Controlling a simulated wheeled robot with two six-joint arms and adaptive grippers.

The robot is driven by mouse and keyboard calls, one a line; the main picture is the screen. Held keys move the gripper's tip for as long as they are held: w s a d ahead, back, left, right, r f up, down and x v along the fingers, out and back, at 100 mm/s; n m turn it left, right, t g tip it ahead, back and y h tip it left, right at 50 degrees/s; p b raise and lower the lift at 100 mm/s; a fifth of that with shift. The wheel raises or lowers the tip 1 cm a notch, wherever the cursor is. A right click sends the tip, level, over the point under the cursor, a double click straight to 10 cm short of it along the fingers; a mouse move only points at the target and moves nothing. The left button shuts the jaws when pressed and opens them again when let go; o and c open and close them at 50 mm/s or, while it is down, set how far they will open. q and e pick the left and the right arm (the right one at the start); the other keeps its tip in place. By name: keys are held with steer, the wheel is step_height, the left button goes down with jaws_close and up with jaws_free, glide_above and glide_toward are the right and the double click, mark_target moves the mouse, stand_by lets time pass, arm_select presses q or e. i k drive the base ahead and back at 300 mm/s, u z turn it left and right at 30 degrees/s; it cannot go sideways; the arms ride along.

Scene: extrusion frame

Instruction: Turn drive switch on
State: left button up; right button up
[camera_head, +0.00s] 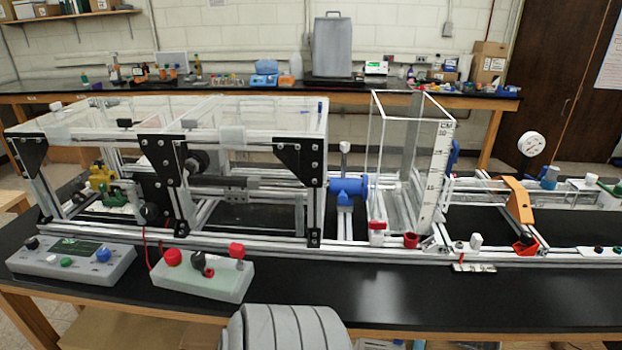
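Two grey control boxes lie on the black bench in front of the extrusion frame. The left control box (72,262) has a dark display, a blue knob (103,255), a green button and small black and white knobs. The right control box (203,275) has a red knob (172,257) at its left, a black toggle-like lever (198,261) in the middle and a red knob (236,249) at its right. No label is readable, so I cannot tell which control is the drive switch or its state. Neither gripper is in view.
The extrusion frame (285,246) with clear panels runs behind the boxes. A clear tank (400,170) with a scale and a blue valve (347,187) stand at its middle. Bare black bench (420,295) lies right of the boxes. A ribbed grey part of mine shows at the bottom.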

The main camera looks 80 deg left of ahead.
mark_target(197, 259)
steer(key=z, duration=0.5)
steer(key=k, duration=2.45)
